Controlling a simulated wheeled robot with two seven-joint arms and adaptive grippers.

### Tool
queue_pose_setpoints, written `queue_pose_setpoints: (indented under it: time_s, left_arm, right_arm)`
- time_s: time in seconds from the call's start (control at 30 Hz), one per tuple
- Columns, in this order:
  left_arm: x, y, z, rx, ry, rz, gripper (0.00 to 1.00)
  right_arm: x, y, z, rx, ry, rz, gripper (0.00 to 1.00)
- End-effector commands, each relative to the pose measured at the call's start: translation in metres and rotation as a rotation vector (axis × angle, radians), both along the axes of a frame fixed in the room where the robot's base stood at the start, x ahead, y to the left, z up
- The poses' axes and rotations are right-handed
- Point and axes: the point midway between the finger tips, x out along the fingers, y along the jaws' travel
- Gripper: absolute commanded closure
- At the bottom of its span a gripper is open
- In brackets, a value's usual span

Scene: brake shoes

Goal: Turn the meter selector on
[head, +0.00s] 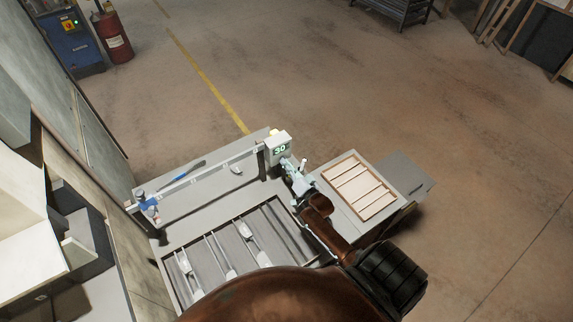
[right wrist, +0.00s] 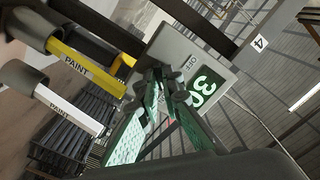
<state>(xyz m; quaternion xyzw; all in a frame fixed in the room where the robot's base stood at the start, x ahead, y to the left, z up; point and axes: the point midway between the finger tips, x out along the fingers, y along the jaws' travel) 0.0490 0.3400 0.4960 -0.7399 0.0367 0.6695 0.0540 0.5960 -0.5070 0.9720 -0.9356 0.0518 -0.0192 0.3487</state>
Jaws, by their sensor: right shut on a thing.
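The meter (head: 277,140) is a pale grey box with a lit green display reading about 30, at the back right corner of the workbench. It also shows in the right wrist view (right wrist: 205,50), with an OFF mark beside the display. My right gripper (head: 287,164) is at the meter's front. In the right wrist view its fingertips (right wrist: 163,84) are shut on the dark selector (right wrist: 166,72) on the meter's face. The fingers cover most of the selector, so I cannot tell which way it points. My left gripper is not in view.
A grey tray (head: 173,285) with several slots and metal parts lies on the bench. A wooden-framed tray (head: 336,180) stands to the right, near my right arm. Yellow and white PAINT-labelled pieces (right wrist: 85,68) show in the right wrist view.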

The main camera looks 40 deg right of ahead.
Motion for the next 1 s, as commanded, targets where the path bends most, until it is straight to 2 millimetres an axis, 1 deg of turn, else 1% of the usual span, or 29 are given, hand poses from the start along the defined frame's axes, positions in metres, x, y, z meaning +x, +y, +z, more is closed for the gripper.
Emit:
queue_pose_setpoints:
  time_s: [0.03,0.27,0.57,0.67,0.77,1.0]
  left_arm:
    - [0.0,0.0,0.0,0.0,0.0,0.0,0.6]
    - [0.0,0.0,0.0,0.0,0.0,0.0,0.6]
    - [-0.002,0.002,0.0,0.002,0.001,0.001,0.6]
    - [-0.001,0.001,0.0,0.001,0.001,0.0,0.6]
    - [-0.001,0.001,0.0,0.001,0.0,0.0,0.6]
    - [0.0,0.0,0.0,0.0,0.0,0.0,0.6]
  right_arm:
    - [0.0,0.0,0.0,0.002,0.0,-0.001,0.92]
    - [0.0,0.0,0.0,0.001,0.0,0.0,0.76]
    - [-0.002,0.0,0.0,0.0,0.001,-0.001,0.76]
    - [-0.011,0.001,-0.002,0.0,0.002,-0.001,0.76]
    - [-0.027,0.002,-0.002,0.0,0.003,-0.002,0.76]
    - [-0.077,0.008,-0.001,0.001,0.001,-0.002,0.76]
